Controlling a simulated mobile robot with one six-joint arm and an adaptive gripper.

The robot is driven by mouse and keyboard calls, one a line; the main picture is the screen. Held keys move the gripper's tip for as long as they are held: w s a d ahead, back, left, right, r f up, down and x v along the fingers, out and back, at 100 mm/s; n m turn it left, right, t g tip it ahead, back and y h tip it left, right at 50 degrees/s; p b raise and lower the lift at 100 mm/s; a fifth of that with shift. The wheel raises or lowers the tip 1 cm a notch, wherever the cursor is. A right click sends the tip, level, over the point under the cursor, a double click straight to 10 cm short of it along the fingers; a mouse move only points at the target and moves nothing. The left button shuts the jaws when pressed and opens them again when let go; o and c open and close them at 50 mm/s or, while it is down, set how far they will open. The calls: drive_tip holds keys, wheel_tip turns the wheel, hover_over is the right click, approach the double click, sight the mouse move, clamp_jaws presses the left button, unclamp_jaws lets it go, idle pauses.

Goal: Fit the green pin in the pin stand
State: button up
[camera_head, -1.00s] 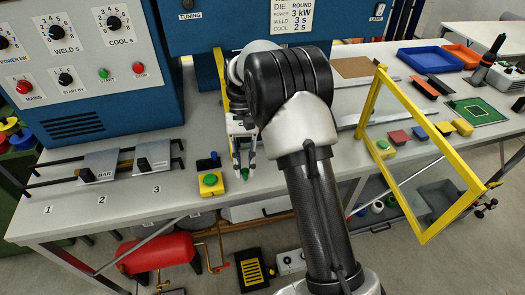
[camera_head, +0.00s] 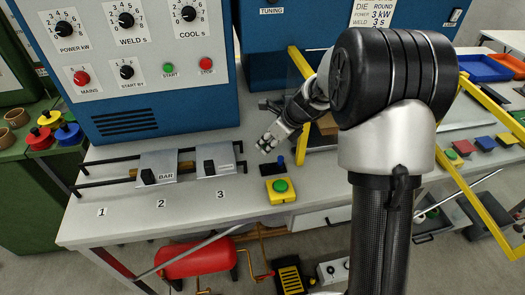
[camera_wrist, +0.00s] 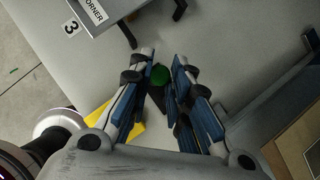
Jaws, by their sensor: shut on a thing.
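My gripper (camera_head: 267,145) is over the grey bench top, just behind and left of the yellow button box, with its fingers angled down to the left. In the wrist view, my gripper (camera_wrist: 163,80) is shut on the green pin (camera_wrist: 160,75). The pin's round green end shows between the fingertips, and the rest is mostly hidden by the fingers.
The yellow box with a green button (camera_head: 281,190) stands at the bench's front edge. Sliding stops on black rails, marked BAR (camera_head: 158,168) and CORNER (camera_wrist: 92,10), lie left of my gripper. A yellow frame (camera_head: 478,95) stands to the right.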

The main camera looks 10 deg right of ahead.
drive_tip(key=shift+w, duration=0.1)
drive_tip(key=shift+d, duration=0.1)
drive_tip(key=shift+d+f+b, duration=0.1)
drive_tip(key=shift+f+b, duration=2.25)
drive_tip(key=shift+b, duration=0.35)
drive_tip(key=shift+p, duration=0.3)
drive_tip(key=shift+f, duration=0.25)
drive_tip(key=shift+f+b, duration=0.8)
drive_tip(key=shift+f, duration=0.2)
drive_tip(key=o, duration=0.9)
drive_tip(key=shift+o, duration=0.2)
